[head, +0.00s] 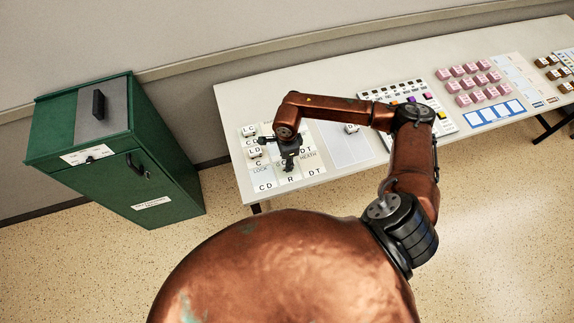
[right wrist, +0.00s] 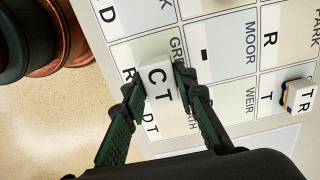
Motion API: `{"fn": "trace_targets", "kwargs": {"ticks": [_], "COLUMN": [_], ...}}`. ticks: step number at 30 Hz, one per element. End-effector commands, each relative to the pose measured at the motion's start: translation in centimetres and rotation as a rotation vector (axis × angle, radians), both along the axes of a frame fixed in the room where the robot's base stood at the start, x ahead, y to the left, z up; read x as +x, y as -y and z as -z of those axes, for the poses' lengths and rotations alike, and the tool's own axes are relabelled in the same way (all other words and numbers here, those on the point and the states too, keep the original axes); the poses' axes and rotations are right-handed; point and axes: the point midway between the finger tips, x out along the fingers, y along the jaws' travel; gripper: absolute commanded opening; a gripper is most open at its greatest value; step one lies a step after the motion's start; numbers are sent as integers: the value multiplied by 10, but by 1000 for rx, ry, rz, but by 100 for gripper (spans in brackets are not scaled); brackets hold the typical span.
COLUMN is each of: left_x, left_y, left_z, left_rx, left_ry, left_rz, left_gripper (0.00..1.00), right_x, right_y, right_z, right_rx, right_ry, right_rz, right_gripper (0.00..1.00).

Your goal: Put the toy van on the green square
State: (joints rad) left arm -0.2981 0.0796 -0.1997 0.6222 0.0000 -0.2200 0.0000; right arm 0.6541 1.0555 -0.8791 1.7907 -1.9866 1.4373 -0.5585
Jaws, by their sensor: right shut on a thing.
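I make out no toy van and no plainly green square. My right gripper (head: 290,160) reaches down over the lettered board (head: 265,177) at the table's left end. In the right wrist view its fingers (right wrist: 157,86) are shut on a white block marked CT (right wrist: 158,74). The block is over a pale, faintly greenish cell (right wrist: 147,50) whose label starts with GR. I cannot tell whether the block touches the board. In the head view the gripper hides the block. My left gripper is not in view.
Pink blocks (head: 470,84) and a key panel (head: 445,124) lie farther right on the table (head: 232,98). A green cabinet (head: 165,170) stands left.

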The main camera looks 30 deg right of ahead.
Motion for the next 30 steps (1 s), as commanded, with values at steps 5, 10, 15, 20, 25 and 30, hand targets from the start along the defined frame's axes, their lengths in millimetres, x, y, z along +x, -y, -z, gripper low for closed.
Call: {"fn": "trace_targets", "kwargs": {"ticks": [5, 10, 15, 20, 25, 30], "left_x": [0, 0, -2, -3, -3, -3], "left_y": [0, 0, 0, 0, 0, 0], "left_z": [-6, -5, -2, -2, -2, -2], "left_rx": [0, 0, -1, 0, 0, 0], "left_ry": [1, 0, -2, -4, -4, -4], "left_rz": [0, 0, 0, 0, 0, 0], "left_gripper": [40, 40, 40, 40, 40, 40], "right_x": [-3, -2, -2, -2, -2, -2], "right_y": [-1, 0, 0, 0, 0, 0], "right_z": [25, 28, 30, 30, 30, 30], "right_rx": [2, -1, 0, 0, 0, 0], "right_ry": [-5, -2, -3, -3, -3, -3], "right_rz": [-1, -1, -1, -1, -1, -1], "right_gripper": [4, 4, 4, 34, 43, 43]}}
